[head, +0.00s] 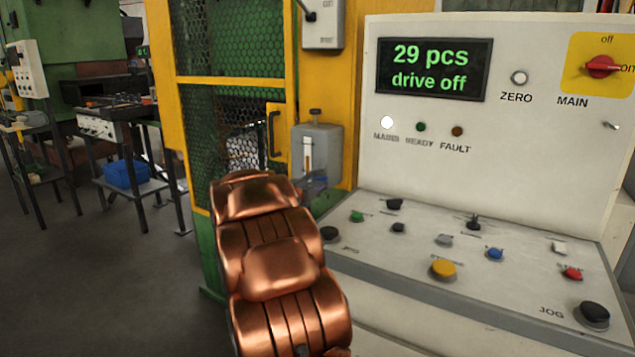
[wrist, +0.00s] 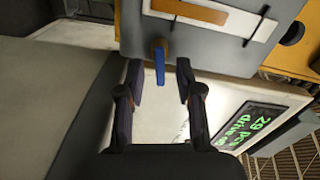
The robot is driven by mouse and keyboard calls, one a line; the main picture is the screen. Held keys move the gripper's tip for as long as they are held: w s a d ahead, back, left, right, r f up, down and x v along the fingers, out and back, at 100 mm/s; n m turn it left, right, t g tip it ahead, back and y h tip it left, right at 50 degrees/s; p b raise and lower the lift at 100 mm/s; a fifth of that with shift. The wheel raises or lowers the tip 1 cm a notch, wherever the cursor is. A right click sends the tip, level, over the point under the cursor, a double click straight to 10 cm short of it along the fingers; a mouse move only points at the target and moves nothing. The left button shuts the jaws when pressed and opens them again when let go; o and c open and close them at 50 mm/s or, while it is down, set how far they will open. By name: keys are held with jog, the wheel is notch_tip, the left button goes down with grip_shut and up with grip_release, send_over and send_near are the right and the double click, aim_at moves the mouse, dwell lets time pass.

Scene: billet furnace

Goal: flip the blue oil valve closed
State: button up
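The blue oil valve (wrist: 160,66) shows in the wrist view as a short blue lever on a brass-coloured stem under the grey oil unit (wrist: 205,40). My gripper (wrist: 160,82) is open, one finger on each side of the lever, with gaps visible on both sides. The lever points toward my palm. In the head view the oil unit (head: 318,150), with a sight glass, hangs on the yellow machine frame. My copper-coloured arm reaches up just below it. I cannot clearly make out the lever or my fingers there.
The control panel (head: 490,262), with several buttons and knobs, stands close on the right. Its display (head: 434,68) reads "29 pcs drive off". A mesh guard door (head: 235,110) with a handle (head: 274,133) is left of the oil unit. Open floor (head: 110,285) lies at left.

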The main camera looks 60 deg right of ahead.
jog(key=shift+d, duration=0.15)
grip_shut()
dwell(0.4)
